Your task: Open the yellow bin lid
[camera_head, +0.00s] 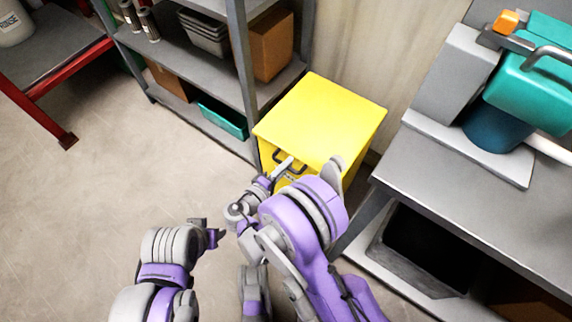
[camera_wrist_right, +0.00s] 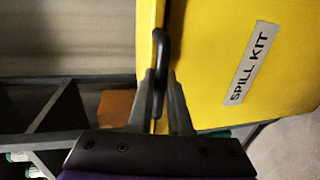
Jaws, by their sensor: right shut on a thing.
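The yellow bin stands against the wall between the shelf and the bench, and its flat yellow lid (camera_head: 322,115) looks down on the body. A black handle (camera_head: 279,155) sits at the lid's front edge. In the right wrist view the handle (camera_wrist_right: 161,55) runs between the fingers of my right gripper (camera_wrist_right: 160,78), which is shut on it. My right gripper (camera_head: 284,166) also shows in the head view, partly hidden by my arm. The bin's yellow front (camera_wrist_right: 215,70) carries a "SPILL KIT" label (camera_wrist_right: 251,67). My left gripper (camera_head: 212,234) is low and left, away from the bin; its fingers are unclear.
A grey shelf unit (camera_head: 185,75) with boxes and trays stands close on the bin's left. A grey bench (camera_head: 475,195) with teal equipment (camera_head: 540,85) is on the right. A red-legged table (camera_head: 65,70) is at the far left. The floor (camera_head: 110,170) at left is clear.

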